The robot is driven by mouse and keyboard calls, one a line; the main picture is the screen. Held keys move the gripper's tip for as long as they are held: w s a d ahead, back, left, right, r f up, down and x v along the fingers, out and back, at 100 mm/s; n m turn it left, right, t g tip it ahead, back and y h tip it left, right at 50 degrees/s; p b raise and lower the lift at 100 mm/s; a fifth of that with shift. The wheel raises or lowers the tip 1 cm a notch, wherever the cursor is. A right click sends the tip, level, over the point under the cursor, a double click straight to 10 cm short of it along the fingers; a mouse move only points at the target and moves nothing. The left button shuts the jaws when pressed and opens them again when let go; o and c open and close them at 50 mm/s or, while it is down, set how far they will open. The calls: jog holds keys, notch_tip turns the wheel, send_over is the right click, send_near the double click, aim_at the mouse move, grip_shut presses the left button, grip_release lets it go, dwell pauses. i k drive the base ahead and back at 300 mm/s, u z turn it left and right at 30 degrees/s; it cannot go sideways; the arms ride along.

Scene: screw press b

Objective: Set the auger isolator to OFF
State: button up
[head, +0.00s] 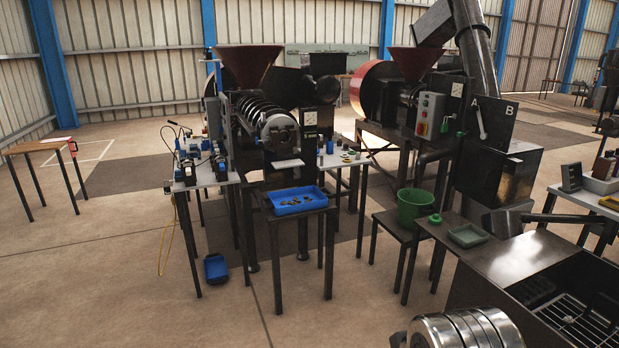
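I cannot tell for sure which fitting is the auger isolator. A light grey control box (430,115) with a red button, a green button and small markings is mounted on the right-hand press. A green piece (446,124) hangs beside it. A switch handle position cannot be read at this size. To its right, a dark panel marked A and B carries a pale lever (480,122), tilted with its upper end to the left. A large dark inclined tube (476,52) rises above this panel. My gripper is not in view.
A green bucket (414,206) stands on a low table before the right press. A blue tray (298,201) with small pieces sits on a table in the middle. Silver rings (465,330) and a dark bench (510,250) fill the lower right.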

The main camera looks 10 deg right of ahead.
aim_at(420, 129)
jog(key=z, duration=0.1)
jog(key=i, duration=1.5)
jog(key=z, duration=0.55)
jog(key=i, duration=1.2)
jog(key=u, duration=0.3)
jog(key=i, duration=1.15)
jog(key=u, duration=0.2)
